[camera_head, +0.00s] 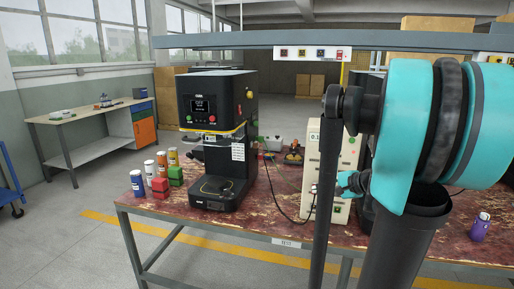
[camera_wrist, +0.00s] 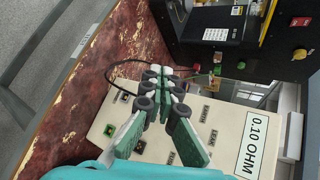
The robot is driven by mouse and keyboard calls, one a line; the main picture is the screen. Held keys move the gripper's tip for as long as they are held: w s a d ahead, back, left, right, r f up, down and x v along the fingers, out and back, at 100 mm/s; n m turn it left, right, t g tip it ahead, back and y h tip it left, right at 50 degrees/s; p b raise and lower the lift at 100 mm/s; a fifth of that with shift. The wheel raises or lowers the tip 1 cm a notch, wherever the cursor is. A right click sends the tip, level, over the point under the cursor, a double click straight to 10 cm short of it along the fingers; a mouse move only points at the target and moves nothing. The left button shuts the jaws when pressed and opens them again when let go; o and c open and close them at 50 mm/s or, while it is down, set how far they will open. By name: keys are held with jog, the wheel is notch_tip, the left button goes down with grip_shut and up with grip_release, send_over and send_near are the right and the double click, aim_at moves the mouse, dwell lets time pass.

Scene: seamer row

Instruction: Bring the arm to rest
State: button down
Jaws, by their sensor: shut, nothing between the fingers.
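My gripper (camera_wrist: 160,75) shows in the wrist view with its green-and-white fingers and black knuckles closed together, nothing between them. Its fingertips are in front of the cream instrument box (camera_wrist: 215,125) labelled "0.10 OHM"; I cannot tell whether they touch it. In the head view, my teal arm fills the right side, and a small teal end part shows beside the same box (camera_head: 312,150). The fingers are too small or hidden there to make out.
A black seamer machine (camera_head: 215,130) stands on the worn red bench (camera_head: 262,215). Red and green blocks (camera_head: 168,183) and several cans (camera_head: 149,170) are left of it. A purple can (camera_head: 480,226) stands at the right. A dark cable lies near the box. Open floor lies left of the bench.

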jog(key=s+a+f+n+g+h, duration=0.35)
jog(key=s+a+f+n, duration=0.3)
jog(key=s+f, duration=0.5)
jog(key=s+d+f+n+g+h, duration=0.1)
jog(key=s+d+f+n+h, duration=0.1)
jog(key=s+f+n+h, duration=0.2)
jog(key=s+f+n, duration=0.2)
jog(key=s+n, duration=0.1)
jog(key=s, duration=0.1)
jog(key=shift+d+g, duration=0.25)
jog(key=shift+g, duration=0.1)
jog(key=shift+f, duration=0.1)
dwell(1.8)
jog(key=w+d+r+m+t+y, duration=0.25)
jog(key=w+r+m+y, duration=0.45)
jog(key=w+r+m, duration=0.65)
jog(key=w+d+r+m+t, duration=0.3)
jog(key=w+d+r+t, duration=0.1)
jog(key=d+r, duration=0.3)
jog(key=w+d+r+m+t+y, duration=0.1)
jog(key=w+d+r+m+t, duration=0.2)
jog(key=d+r, duration=0.4)
notch_tip(320, 180, up, 3)
jog(key=shift+w+d+r+m+t, duration=0.1)
jog(key=shift+w+d+m+t, duration=0.25)
jog(key=shift+t, duration=0.2)
